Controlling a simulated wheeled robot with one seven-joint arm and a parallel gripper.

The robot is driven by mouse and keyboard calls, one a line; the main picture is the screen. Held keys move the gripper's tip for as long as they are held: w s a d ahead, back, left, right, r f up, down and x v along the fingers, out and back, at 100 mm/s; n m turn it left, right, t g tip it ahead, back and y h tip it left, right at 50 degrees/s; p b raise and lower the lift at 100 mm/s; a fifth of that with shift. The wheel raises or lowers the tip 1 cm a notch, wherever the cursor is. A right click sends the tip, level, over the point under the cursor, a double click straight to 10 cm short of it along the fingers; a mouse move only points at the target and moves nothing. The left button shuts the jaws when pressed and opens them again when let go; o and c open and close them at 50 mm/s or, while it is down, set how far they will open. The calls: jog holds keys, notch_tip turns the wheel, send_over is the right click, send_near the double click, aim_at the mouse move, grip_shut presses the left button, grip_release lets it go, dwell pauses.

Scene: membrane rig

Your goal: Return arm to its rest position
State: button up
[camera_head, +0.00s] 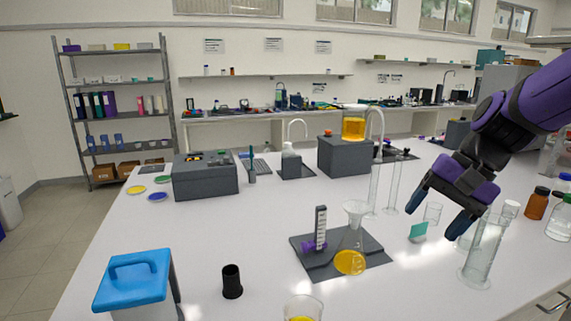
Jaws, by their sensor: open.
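My gripper (437,212) is at the right of the view, pointing down over the white bench (210,240). The purple and dark arm comes in from the upper right. The right fingertip is close to the rim of a tall glass cylinder (482,258) in the picture; I cannot tell whether they touch. A small glass beaker (433,212) shows between and behind the fingers.
Tall glass tubes (393,185) stand left of the gripper. Brown bottles (537,203) stand right. A blue-lidded box (133,280) and black cup (232,282) are front left. The left bench middle is clear.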

jog(key=s+d+r+n+t+h, duration=0.2)
jog(key=s, duration=0.4)
jog(key=s+d+r+n+t+h, duration=0.2)
jog(key=s+d+r+n+h, duration=0.1)
jog(key=s, duration=0.3)
jog(key=shift+s+d+n+t, duration=0.25)
jog(key=shift+n+t, duration=0.05)
jog(key=shift+t, duration=0.1)
